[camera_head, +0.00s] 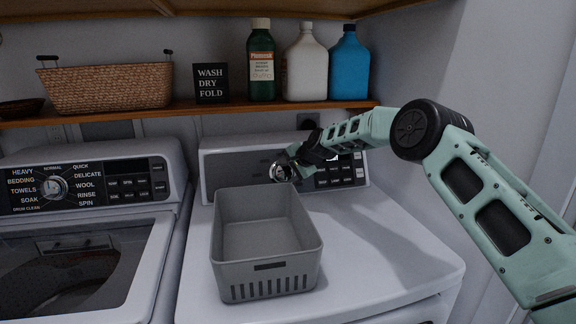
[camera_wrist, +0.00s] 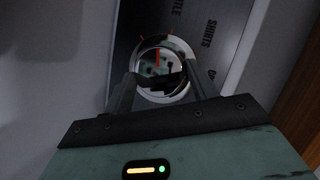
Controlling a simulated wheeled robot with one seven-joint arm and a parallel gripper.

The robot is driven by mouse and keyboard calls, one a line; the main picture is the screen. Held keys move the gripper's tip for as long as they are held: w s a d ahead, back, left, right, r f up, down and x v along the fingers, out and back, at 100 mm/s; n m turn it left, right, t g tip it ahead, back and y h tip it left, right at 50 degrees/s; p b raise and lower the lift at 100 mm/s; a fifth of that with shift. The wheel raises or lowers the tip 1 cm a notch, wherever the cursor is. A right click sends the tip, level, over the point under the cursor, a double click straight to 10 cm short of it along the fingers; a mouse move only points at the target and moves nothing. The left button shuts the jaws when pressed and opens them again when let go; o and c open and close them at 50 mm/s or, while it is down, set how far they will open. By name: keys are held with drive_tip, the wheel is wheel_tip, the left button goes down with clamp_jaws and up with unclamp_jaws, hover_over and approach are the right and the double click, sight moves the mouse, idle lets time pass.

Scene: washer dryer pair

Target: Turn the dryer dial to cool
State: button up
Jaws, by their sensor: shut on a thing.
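The dryer (camera_head: 400,235) is the white machine on the right. Its dial (camera_head: 280,170) is a round silver knob on the back control panel, partly covered by my gripper. My gripper (camera_head: 290,164) reaches in from the right and is shut on the dial. In the wrist view the dial (camera_wrist: 161,68) is a shiny chrome disc with a red pointer line near its top, and the two fingers of my gripper (camera_wrist: 163,85) sit on either side of it. Part of the panel lettering, such as "SHIRTS", shows beside the dial. The word "cool" is not readable in either view.
A grey plastic bin (camera_head: 265,270) stands on the dryer top, just in front of the dial. The washer (camera_head: 85,240) with its own dial is on the left. A shelf (camera_head: 190,107) above holds a basket, a sign and bottles. The dryer top right of the bin is clear.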

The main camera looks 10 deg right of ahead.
drive_tip(key=n, duration=0.1)
drive_tip(key=n+h+p, duration=0.1)
drive_tip(key=n, duration=0.1)
drive_tip(key=shift+a+r+g, duration=0.15)
drive_tip(key=shift+a+g, duration=0.05)
drive_tip(key=shift+g, duration=0.2)
drive_tip(key=shift+n+g+h+p, duration=0.3)
drive_tip(key=shift+n+h+p, duration=0.3)
drive_tip(key=shift+n, duration=0.3)
drive_tip(key=o, duration=1)
